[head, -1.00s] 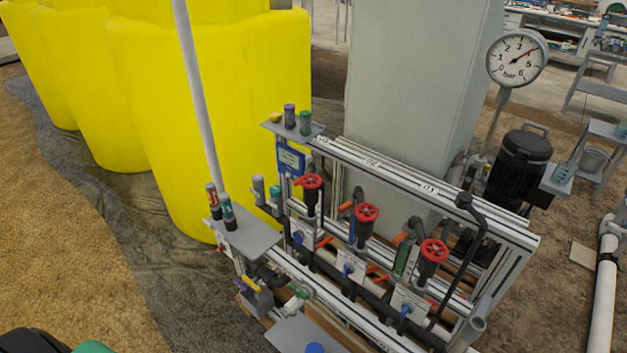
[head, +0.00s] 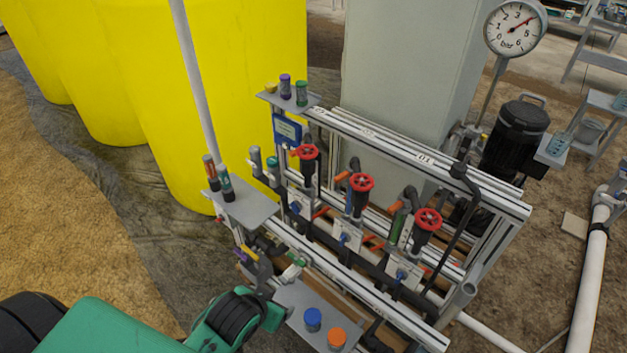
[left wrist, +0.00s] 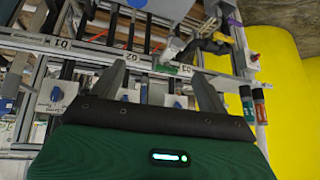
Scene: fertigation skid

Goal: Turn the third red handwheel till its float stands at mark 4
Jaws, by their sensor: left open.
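Three red handwheels stand in a row on the pipe frame: a left one (head: 305,152), a middle one (head: 361,182) and a right one (head: 428,219). A label by the right one looks like 01; the far-left label is too small to read surely. A narrow green gauge tube (head: 397,225) stands beside the right handwheel. I cannot read any float or mark. My left gripper (head: 264,272) is in front of the frame's lower left, apart from the handwheels. In the left wrist view its two fingers (left wrist: 162,82) are spread, with nothing between them. My right gripper is not visible.
A grey shelf (head: 247,207) with small bottles juts out at the frame's left. A lower shelf (head: 292,293) holds a blue-capped and an orange-capped jar. A pale upright pole (head: 197,85) and yellow tanks (head: 240,60) stand behind. A pressure gauge (head: 514,28) is at upper right.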

